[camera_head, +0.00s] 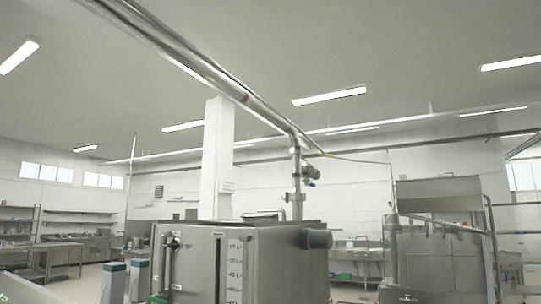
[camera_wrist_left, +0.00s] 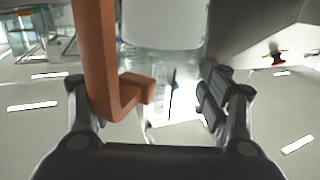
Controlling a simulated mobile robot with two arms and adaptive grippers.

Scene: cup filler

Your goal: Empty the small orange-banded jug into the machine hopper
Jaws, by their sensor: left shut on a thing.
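In the left wrist view, my left gripper (camera_wrist_left: 160,92) is shut on an orange handle-like part (camera_wrist_left: 103,60), which runs up along the left finger and has a short hooked end between the fingers. I take it for part of the jug. A pale cylindrical body (camera_wrist_left: 162,22) beyond it may be the jug's body; its contents and any band cannot be made out. In the head view neither gripper nor the jug shows. A steel tank with a level scale (camera_head: 268,265) stands in the centre foreground. I cannot tell which opening is the hopper.
A steel pipe (camera_head: 215,80) runs overhead and drops behind the tank. Another steel machine (camera_head: 440,195) stands at the right. Benches and shelves (camera_head: 70,255) line the left. The wrist view looks upside down, with ceiling lights (camera_wrist_left: 33,106) low in it.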

